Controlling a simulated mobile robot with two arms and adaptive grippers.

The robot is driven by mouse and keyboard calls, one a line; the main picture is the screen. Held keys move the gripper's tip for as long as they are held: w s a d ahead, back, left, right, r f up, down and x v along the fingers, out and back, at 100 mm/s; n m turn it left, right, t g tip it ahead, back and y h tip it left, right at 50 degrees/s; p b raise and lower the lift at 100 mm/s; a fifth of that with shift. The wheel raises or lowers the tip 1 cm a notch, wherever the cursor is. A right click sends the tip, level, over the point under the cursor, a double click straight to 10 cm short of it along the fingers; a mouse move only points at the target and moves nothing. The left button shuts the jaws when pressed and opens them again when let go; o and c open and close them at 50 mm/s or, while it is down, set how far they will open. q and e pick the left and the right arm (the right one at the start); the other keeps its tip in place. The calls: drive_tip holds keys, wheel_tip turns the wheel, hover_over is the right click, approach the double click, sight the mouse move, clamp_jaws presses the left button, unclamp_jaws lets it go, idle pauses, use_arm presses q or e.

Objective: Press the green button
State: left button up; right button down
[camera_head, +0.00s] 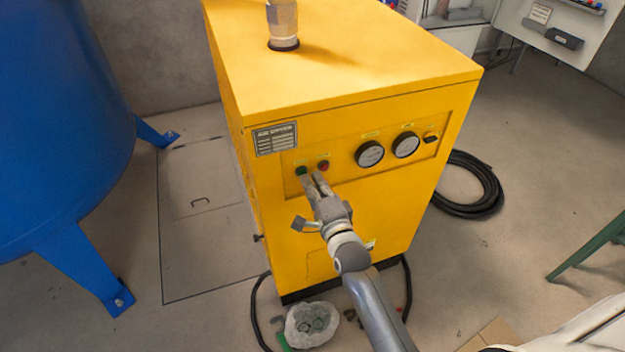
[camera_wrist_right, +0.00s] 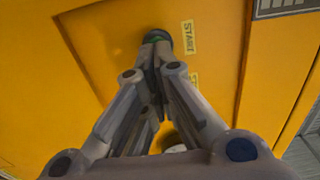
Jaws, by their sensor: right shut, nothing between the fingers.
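The green button (camera_head: 301,170) sits at the left of the front panel of a yellow machine (camera_head: 350,225), beside a red button (camera_head: 323,165). My right gripper (camera_head: 310,175) is shut and empty, with its fingertips at or just in front of the green button. In the right wrist view the closed fingertips (camera_wrist_right: 156,66) overlap the lower part of the green button (camera_wrist_right: 157,36), next to a START label (camera_wrist_right: 188,40). I cannot tell whether they touch it or whether it is pushed in. My left gripper is not in view.
Two round gauges (camera_head: 370,154) (camera_head: 406,144) and a small black switch (camera_head: 431,138) are right of the buttons. A blue tank (camera_head: 60,130) stands at the left. A coiled black hose (camera_head: 470,188) and a clear bag (camera_head: 312,324) lie on the floor.

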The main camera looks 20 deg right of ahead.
drive_tip(key=shift+w, duration=0.25)
